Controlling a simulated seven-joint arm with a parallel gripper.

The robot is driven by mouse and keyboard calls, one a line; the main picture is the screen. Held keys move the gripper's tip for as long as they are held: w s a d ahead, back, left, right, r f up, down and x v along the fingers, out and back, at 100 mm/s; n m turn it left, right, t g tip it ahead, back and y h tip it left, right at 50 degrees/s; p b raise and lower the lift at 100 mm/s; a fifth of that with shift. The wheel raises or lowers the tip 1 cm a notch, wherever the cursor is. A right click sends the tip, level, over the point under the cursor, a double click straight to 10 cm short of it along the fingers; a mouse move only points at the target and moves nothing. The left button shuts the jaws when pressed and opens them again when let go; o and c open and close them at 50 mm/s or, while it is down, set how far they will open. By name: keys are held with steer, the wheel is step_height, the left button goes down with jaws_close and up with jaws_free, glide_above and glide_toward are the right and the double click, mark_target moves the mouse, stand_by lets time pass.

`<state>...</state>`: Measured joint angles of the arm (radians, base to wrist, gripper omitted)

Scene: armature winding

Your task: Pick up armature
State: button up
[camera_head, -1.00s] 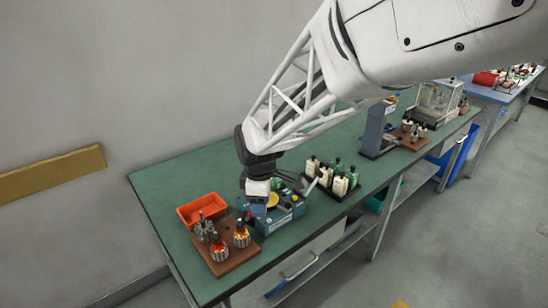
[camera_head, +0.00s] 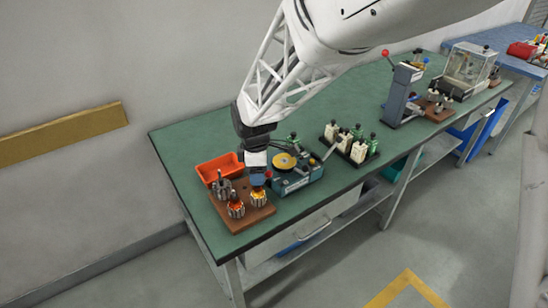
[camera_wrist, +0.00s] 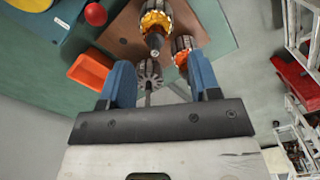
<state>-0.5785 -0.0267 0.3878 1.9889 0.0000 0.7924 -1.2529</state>
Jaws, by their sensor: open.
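Three armatures stand upright on a brown wooden board at the near left of the green table. One armature with yellow-orange windings (camera_head: 259,198) is at the board's right, and one with red-orange windings (camera_head: 236,209) is at the front. A bare grey armature (camera_head: 223,188) is at the back left. In the wrist view the grey armature (camera_wrist: 150,73) shows between the two blue fingers, beyond their tips, with the yellow-orange one (camera_wrist: 157,20) farther up. My gripper (camera_head: 257,180) is open and empty above the board. Its fingertips partly hide the board and the armatures' surroundings.
An orange bin (camera_head: 219,168) stands behind the board. A blue-green winding machine (camera_head: 297,178) with a yellow disc and red knob stands close to the right. A black rack (camera_head: 349,145) of bottles is farther right. The table's front edge is near the board.

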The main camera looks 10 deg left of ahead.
mark_target(258, 195)
steer(key=shift+f, duration=0.55)
steer(key=shift+w+f, duration=0.15)
steer(key=shift+f, duration=1.15)
steer(key=shift+w+f, duration=0.15)
steer(key=shift+f, duration=1.15)
jaws_close()
